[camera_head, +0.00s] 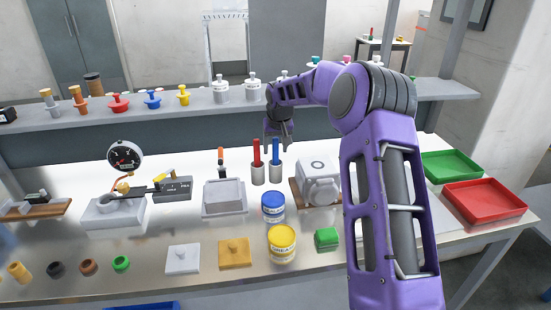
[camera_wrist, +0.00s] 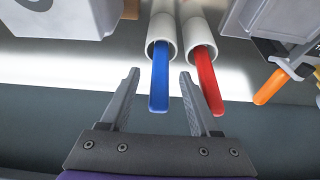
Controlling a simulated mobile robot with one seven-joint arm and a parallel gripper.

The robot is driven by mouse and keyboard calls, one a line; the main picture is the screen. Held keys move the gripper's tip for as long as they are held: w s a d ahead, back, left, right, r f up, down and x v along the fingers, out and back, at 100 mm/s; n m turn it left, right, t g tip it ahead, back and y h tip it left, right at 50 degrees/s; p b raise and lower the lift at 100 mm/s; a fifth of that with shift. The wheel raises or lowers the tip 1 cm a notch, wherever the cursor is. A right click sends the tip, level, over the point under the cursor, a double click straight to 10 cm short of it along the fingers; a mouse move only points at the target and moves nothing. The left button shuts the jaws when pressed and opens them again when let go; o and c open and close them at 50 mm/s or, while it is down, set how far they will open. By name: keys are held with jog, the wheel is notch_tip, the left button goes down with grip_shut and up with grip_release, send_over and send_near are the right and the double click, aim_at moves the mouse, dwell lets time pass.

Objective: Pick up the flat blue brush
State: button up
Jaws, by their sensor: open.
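The flat blue brush (camera_head: 276,151) stands upright in a pale cylindrical holder (camera_head: 275,173) on the bench. Its blue handle (camera_wrist: 160,82) sticks out of the holder in the wrist view; its lower end is hidden inside. My gripper (camera_head: 278,143) is open above and around the top of the blue handle. In the wrist view, my gripper's two fingers (camera_wrist: 159,88) are spread, with the blue handle's end between them. The right finger is close to the red handle beside it. I cannot tell if either finger touches a handle.
A red-handled brush (camera_wrist: 206,80) stands in its own holder right beside the blue one. An orange-handled tool (camera_head: 221,156) stands to the left. A grey-white device (camera_head: 320,184) is close on the right, with blue (camera_head: 273,207) and yellow (camera_head: 282,245) cans in front.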

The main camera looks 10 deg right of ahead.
jog(key=shift+w+f, duration=0.3)
jog(key=shift+f, duration=0.25)
grip_shut()
jog(key=shift+r, duration=0.1)
